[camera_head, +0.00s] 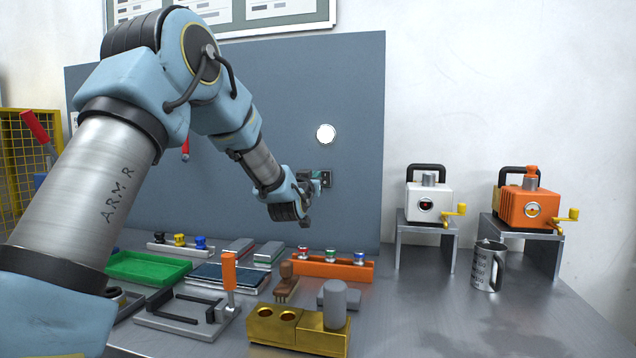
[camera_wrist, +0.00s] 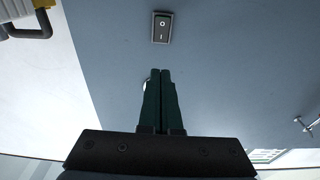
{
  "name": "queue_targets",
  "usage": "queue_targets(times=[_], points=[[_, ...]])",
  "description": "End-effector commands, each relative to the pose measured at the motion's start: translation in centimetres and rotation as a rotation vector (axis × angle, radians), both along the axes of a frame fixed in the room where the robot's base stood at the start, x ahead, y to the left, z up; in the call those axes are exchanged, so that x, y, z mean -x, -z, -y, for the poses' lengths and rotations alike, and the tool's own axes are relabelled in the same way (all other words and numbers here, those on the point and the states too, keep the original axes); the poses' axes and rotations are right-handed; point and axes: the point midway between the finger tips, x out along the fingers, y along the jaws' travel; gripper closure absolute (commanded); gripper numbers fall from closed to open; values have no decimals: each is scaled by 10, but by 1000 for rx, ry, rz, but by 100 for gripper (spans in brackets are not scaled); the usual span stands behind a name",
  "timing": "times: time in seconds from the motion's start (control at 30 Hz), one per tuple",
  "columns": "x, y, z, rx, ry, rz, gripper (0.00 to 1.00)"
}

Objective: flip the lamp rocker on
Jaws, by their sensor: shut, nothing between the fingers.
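The lamp rocker (camera_head: 328,179) is a small dark switch with a metal-grey rim on the blue-grey panel (camera_head: 345,90). It shows whole in the wrist view (camera_wrist: 161,27), just beyond the fingertips. My gripper (camera_head: 318,177) is at the left side of the rocker in the head view. In the wrist view its two dark green fingers (camera_wrist: 160,72) are shut together and empty, pointing toward the rocker. Contact with the rocker is not visible.
The metal bench (camera_head: 420,325) below holds a green tray (camera_head: 150,268), an orange block with pegs (camera_head: 325,267), a brass block (camera_head: 290,330) and a mug (camera_head: 488,267). White (camera_head: 428,203) and orange (camera_head: 525,208) machines stand at right. Space before the panel is clear.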

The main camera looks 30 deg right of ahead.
Motion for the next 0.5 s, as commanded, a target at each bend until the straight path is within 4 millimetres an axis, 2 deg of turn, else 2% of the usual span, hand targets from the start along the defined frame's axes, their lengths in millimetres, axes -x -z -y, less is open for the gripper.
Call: queue_targets(times=[0.2,0.5], points=[[23,-4,-21,1,0,1,100],[30,-7,-29,1,0,0,100]])
